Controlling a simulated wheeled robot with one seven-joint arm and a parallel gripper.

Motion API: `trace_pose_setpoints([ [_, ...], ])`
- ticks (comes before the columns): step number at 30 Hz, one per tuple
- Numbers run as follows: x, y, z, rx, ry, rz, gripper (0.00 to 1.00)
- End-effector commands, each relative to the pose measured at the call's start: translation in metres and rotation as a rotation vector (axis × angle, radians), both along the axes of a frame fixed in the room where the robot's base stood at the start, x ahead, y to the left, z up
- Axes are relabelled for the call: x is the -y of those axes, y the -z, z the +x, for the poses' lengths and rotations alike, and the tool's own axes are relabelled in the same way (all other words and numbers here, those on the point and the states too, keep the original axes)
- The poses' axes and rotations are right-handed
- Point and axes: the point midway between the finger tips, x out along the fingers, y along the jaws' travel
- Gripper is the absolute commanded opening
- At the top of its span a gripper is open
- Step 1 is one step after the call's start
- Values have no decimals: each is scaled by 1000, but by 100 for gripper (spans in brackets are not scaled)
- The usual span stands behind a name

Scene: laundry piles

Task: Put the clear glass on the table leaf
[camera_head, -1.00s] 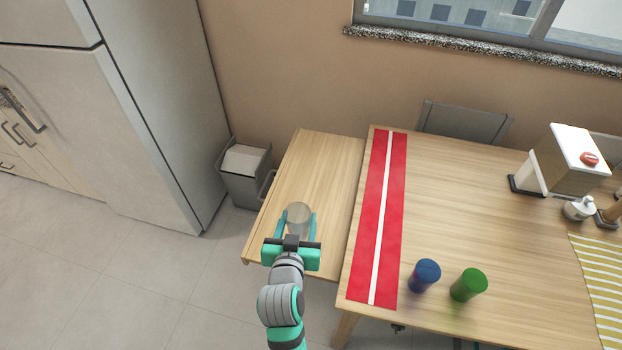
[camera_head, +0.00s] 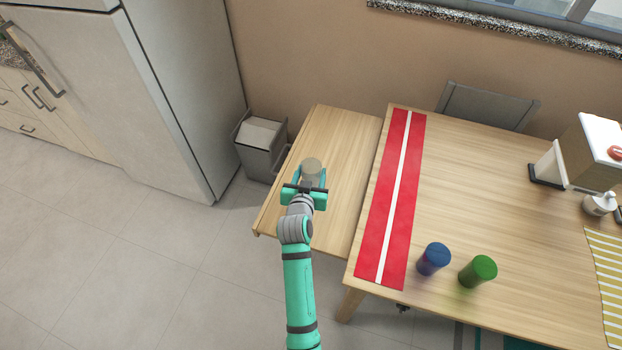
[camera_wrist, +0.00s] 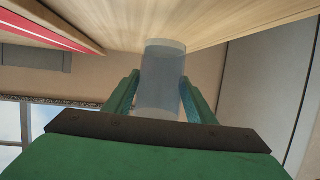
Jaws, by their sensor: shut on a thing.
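The clear glass (camera_head: 312,169) is a translucent greyish cylinder over the table leaf (camera_head: 343,160), a lower light-wood panel left of the main table. My gripper (camera_head: 311,178) is shut on the glass, with a teal finger on each side. The wrist view shows the glass (camera_wrist: 162,78) between my gripper's fingers (camera_wrist: 160,95). The leaf's wood (camera_wrist: 195,20) is at the top of that view, which looks upside down. The glass end there is at or very near the wood; I cannot tell if it touches.
The main table (camera_head: 460,190) bears a red runner (camera_head: 410,155) with a white stripe, a blue cup (camera_head: 434,259) and a green cup (camera_head: 478,271). A grey bin (camera_head: 262,140) and a fridge (camera_head: 160,90) stand left. The leaf around the glass is clear.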

Motion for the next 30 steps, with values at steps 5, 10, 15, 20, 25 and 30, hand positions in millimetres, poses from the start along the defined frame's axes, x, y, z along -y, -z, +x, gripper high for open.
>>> trace_pose_setpoints([
  [5, 0, 9, 7, 0, 0, 0, 23],
  [10, 1, 32, 6, -2, 1, -1, 23],
  [15, 0, 37, 7, 2, 0, 0, 23],
  [20, 0, 38, 7, 2, 0, 0, 23],
  [25, 0, 41, 7, 0, 0, 0, 62],
  [30, 0, 41, 6, 0, 0, 0, 69],
])
